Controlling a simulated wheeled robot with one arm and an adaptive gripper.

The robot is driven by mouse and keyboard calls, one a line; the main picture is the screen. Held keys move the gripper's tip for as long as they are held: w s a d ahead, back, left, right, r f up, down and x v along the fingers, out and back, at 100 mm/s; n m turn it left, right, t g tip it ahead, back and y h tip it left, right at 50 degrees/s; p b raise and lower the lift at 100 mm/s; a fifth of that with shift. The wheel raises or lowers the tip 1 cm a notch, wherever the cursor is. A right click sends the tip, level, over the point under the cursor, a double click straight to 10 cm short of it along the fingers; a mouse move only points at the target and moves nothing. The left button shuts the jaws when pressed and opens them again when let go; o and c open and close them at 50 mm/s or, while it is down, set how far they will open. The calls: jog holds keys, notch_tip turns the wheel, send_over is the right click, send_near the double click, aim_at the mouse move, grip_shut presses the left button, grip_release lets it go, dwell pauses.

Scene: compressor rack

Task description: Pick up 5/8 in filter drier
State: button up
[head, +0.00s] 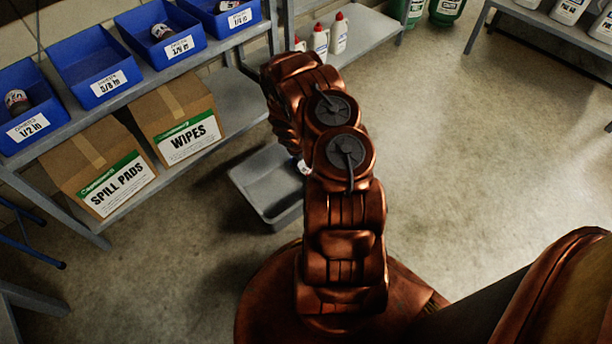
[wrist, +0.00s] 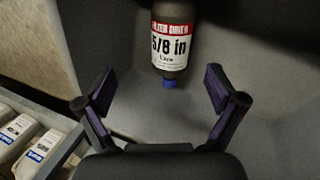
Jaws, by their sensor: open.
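The 5/8 in filter drier (wrist: 172,45) is a dark cylinder with a red and white label and a blue end cap, at the top middle of the wrist view. It lies against a grey surface that looks like the inside of the grey tote (head: 262,205) on the floor. My gripper (wrist: 160,88) is open and empty. Its two fingers are spread below the drier's capped end in the picture, apart from it. In the head view my arm hides the gripper and part of the tote; the drier cannot be made out clearly there.
Blue bins stand on the left shelf; the 5/8 in bin (head: 92,65) looks empty. Spill pads (head: 103,170) and wipes (head: 175,122) boxes sit below. White bottles (head: 320,40) stand on the back shelf. The floor at right (head: 480,140) is clear.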

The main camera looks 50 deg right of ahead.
aim_at(304, 168)
notch_tip(304, 168, down, 2)
jog(key=shift+a, duration=0.15)
jog(key=shift+b+x, duration=0.5)
jog(key=shift+x, duration=0.75)
notch_tip(304, 168, down, 5)
jog(key=shift+r+b, duration=0.25)
jog(key=shift+b, duration=0.65)
jog(key=shift+d+f, duration=0.25)
jog(key=shift+d, duration=0.05)
jog(key=c, duration=1.6)
jog(key=shift+r, duration=0.1)
